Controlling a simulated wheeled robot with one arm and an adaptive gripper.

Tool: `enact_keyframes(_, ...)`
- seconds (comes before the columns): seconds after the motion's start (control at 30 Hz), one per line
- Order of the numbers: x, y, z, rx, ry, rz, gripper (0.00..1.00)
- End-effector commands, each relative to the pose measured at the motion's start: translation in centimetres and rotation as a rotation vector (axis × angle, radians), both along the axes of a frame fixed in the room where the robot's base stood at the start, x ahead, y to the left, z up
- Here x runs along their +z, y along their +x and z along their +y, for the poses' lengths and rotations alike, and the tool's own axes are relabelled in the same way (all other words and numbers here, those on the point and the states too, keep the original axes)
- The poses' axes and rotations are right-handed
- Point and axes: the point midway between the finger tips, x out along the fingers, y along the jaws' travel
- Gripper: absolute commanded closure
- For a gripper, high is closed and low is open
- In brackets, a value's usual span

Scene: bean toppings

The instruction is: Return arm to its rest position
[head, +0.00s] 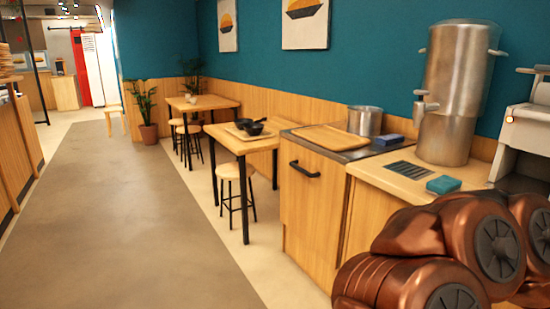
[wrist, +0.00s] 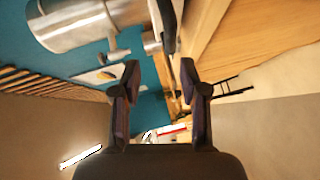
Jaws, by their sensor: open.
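My gripper (wrist: 159,75) shows in the wrist view with its two dark fingers spread apart. Nothing is between the fingers. The wrist picture is turned on its side, with the steel urn (wrist: 85,22) at upper left and wooden cabinet fronts (wrist: 250,35) at upper right. In the head view my copper-coloured arm is folded at the lower right, and the gripper itself cannot be seen there.
A counter (head: 375,175) stands at right with a steel urn (head: 452,90), a pot (head: 365,120), a wooden board (head: 330,140) and a teal sponge (head: 443,184). A small table (head: 240,146) with a tray and stools stands behind it. The aisle floor (head: 150,220) is clear.

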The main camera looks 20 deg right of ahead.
Motion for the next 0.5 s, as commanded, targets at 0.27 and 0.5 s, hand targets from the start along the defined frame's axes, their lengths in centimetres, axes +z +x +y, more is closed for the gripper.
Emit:
enact_keyframes(0.27,0.7,2.7,0.5,-0.159,0.091,-0.044,0.57)
enact_keyframes(0.5,-0.6,4.1,2.5,-0.295,0.236,-0.075,0.57)
